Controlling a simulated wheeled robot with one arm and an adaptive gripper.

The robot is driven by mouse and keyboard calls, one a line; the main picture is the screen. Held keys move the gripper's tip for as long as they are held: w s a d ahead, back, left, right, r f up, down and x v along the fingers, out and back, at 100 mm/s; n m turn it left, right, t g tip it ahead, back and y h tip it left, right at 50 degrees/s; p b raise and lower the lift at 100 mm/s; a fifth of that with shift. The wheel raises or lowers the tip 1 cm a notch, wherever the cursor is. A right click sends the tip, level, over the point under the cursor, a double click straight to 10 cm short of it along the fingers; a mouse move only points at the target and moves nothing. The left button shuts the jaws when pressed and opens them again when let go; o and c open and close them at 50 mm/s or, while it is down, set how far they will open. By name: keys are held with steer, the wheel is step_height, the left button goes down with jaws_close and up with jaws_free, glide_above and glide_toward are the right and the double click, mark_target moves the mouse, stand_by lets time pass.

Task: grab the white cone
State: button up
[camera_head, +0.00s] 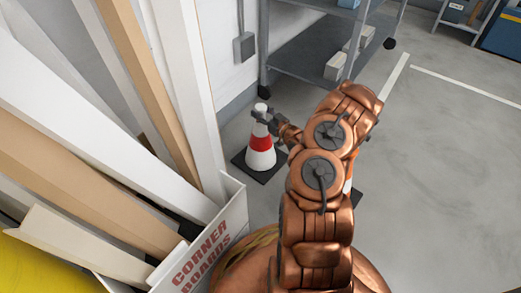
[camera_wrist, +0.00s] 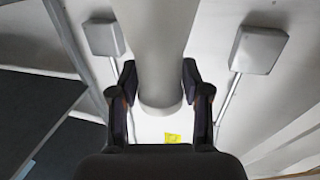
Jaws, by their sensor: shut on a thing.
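The white cone (camera_head: 260,159) has a red band and a dark square base, and stands upright on the floor by the wall in the head view. My gripper (camera_head: 265,117) is at the cone's upper part, reaching in from the right. In the wrist view the white cone (camera_wrist: 158,45) fills the space between the two fingers of my gripper (camera_wrist: 160,80), which is shut on it. The fingers hide part of the cone's top in the head view.
A white box of corner boards (camera_head: 232,215) with long boards stands close on the left. A grey shelf rack (camera_head: 300,52) stands behind the cone. A partly hidden orange and white thing (camera_head: 348,185) shows behind my arm. Open floor (camera_head: 440,160) lies to the right.

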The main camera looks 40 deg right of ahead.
jaws_close()
steer(key=shift+r, duration=0.15)
